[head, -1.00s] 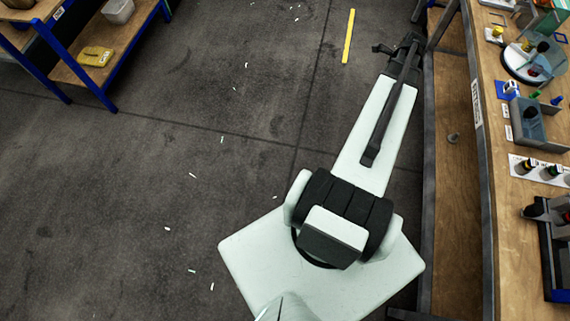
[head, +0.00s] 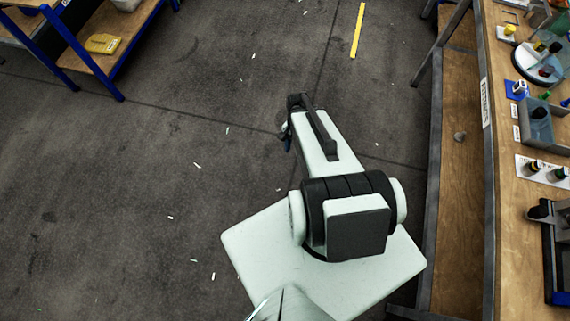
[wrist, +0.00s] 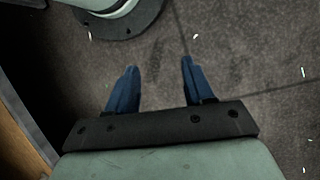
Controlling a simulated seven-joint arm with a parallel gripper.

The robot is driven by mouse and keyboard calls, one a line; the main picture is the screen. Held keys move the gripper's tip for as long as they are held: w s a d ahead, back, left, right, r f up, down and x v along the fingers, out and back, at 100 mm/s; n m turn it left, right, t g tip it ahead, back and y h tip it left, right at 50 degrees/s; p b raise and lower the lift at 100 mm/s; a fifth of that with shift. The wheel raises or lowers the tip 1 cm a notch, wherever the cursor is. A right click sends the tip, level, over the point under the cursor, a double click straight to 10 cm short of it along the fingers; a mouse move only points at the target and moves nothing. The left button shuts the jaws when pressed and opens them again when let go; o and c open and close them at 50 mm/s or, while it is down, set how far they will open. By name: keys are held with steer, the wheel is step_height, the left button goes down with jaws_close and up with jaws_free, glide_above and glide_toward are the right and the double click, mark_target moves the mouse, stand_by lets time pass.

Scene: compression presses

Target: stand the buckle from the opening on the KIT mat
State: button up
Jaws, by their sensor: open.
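My gripper (wrist: 158,64) is open and empty in the wrist view, with two blue fingers apart over bare floor. In the head view its fingers (head: 287,137) show small at the end of my arm, left of the bench and well away from it. I cannot make out the buckle in either view. No mat can be read as KIT. A small blue mat (head: 509,95) on the bench carries a small blue and white thing, too small to name. The opening cannot be told for sure.
The wooden bench (head: 505,215) runs along the right, with a lower shelf (head: 455,200). On it are a round tray (head: 525,68), a grey bin (head: 550,128) and a white strip with dark pieces (head: 527,172). A blue-framed rack (head: 110,75) stands far left.

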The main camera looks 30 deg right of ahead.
steer(key=s+a+f+n+g+h, duration=0.1)
steer(key=s+a+f+n, duration=0.1)
steer(key=s+a+n, duration=0.3)
steer(key=s+a+f+n+g+h, duration=0.1)
steer(key=s+a+f+n+g, duration=0.1)
steer(key=s+a+n, duration=0.4)
steer(key=s+a, duration=0.1)
steer(key=s, duration=0.2)
steer(key=shift+a+f, duration=0.35)
steer(key=shift+s, duration=0.1)
